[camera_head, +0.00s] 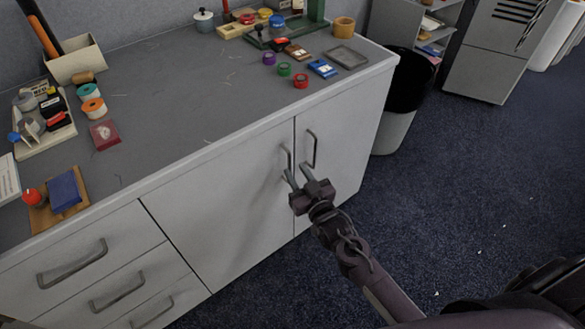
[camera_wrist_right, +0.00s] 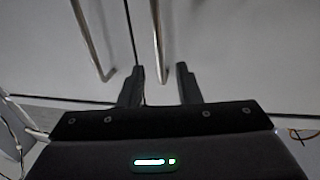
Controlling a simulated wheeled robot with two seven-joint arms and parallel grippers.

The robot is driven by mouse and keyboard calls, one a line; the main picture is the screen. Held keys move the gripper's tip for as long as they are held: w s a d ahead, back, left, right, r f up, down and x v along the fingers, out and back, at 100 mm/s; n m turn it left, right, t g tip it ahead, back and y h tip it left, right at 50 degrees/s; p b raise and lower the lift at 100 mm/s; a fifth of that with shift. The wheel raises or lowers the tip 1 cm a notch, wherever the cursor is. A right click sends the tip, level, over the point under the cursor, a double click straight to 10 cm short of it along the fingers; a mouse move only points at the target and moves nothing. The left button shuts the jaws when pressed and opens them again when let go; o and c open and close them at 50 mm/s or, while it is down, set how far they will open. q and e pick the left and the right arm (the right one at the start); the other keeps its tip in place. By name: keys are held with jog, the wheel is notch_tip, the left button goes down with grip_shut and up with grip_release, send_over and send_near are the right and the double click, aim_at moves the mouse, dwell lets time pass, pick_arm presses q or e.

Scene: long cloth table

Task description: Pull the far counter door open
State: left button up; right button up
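The far counter door (camera_head: 345,135) is a pale grey panel at the right end of the counter front, and it looks closed. Its upright bar handle (camera_head: 311,148) is beside the gap to the nearer door. My right gripper (camera_head: 298,173) is open just below the two door handles. In the right wrist view the far door's handle (camera_wrist_right: 158,40) appears between the open fingers (camera_wrist_right: 160,84), its lower end close to fingertip level. I cannot tell whether the fingertips reach around it, and nothing is gripped. My left gripper is not in view.
The nearer door (camera_head: 215,205) has its own handle (camera_head: 286,160) just left of the gripper. Drawers (camera_head: 100,270) are further left. A black-topped bin (camera_head: 395,120) stands beside the counter's right end. The blue carpet (camera_head: 480,190) before the far door is open floor.

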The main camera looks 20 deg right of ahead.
jog(key=shift+w+a, duration=0.15)
jog(key=shift+w, duration=0.55)
jog(key=shift+w+a, duration=0.1)
jog(key=shift+w, duration=0.6)
grip_shut()
